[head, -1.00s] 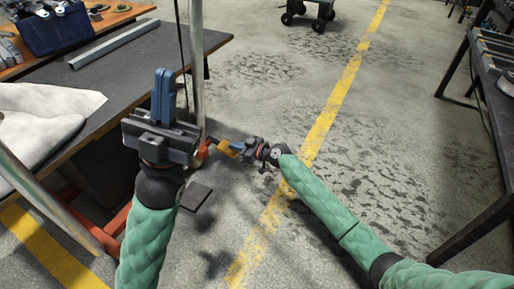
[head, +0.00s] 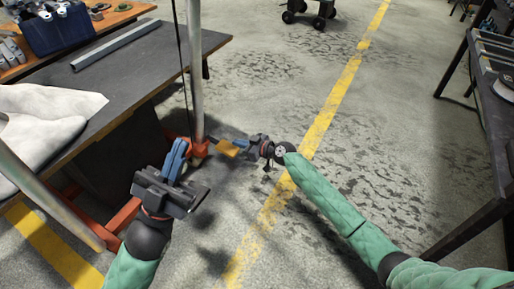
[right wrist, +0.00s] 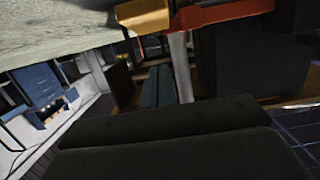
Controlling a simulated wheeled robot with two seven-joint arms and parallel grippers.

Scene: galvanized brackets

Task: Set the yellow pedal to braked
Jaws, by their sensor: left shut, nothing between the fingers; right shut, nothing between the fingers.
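The yellow pedal (head: 227,148) sticks out to the right from the orange-red foot of the cart frame, low near the floor. It also shows at the top of the right wrist view (right wrist: 142,17), beside the orange-red part. My right gripper (head: 240,144) is shut and empty, with its blue fingers right at the pedal's outer end; I cannot tell whether they touch. My left gripper (head: 180,146) is shut and empty, its blue fingers just left of the frame's foot. The pedal's exact tilt is too small to tell.
The orange-red frame (head: 200,148) carries a pale upright post (head: 196,70). A dark-topped table (head: 150,60) with white cloth (head: 45,115) stands left. A dark rack (head: 485,120) stands right. Open concrete floor with a yellow line (head: 335,100) lies between.

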